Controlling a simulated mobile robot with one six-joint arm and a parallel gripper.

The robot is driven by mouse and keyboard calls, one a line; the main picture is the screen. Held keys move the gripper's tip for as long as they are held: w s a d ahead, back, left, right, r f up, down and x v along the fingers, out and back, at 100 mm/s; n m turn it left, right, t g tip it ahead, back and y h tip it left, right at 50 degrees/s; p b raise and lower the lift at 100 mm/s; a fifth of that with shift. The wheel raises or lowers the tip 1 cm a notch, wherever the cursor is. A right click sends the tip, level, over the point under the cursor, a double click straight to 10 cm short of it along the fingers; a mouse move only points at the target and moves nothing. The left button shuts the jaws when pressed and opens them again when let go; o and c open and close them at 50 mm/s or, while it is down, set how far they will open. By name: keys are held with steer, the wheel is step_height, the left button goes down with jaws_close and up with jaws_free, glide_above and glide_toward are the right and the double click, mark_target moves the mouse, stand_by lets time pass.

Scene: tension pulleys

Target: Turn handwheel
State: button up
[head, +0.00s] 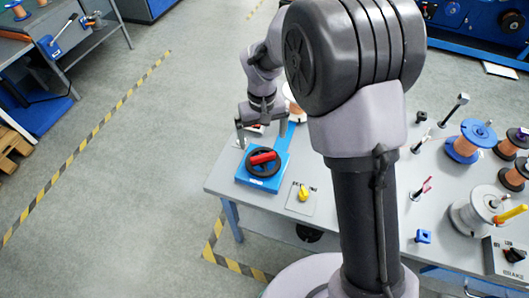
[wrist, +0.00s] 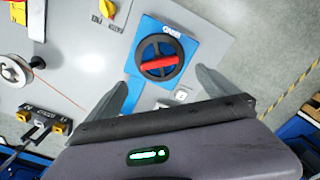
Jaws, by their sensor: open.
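The handwheel (head: 263,161) is a black ring with a red bar across it, on a blue base plate (head: 279,178) at the table's left end. In the wrist view the handwheel (wrist: 159,59) lies beyond my fingertips, with its red bar nearly level. My gripper (head: 262,130) is open and empty, above the far part of the blue plate. In the wrist view my gripper (wrist: 163,85) has one finger on each side of the picture, with the handwheel between and past them. I see no contact with the wheel.
A yellow knob (head: 304,192) on a white plate sits right of the handwheel. Spools, including a blue and copper one (head: 466,141), and upright posts stand on the grey table's (head: 225,176) right part. Clear floor lies to the left.

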mark_target(263, 155)
step_height(263, 155, down, 9)
steer(key=b, duration=0.3)
steer(key=shift+f, duration=0.2)
steer(key=c, duration=1.4)
steer(key=shift+o, duration=0.2)
steer(key=shift+m+p, duration=0.3)
steer(key=shift+m, duration=0.6)
steer(key=o, duration=1.4)
steer(key=shift+c, duration=0.2)
steer(key=shift+r, duration=0.1)
step_height(263, 155, up, 17)
steer(key=p, duration=0.6)
steer(key=shift+r+p, duration=0.15)
steer(key=shift+p, duration=0.15)
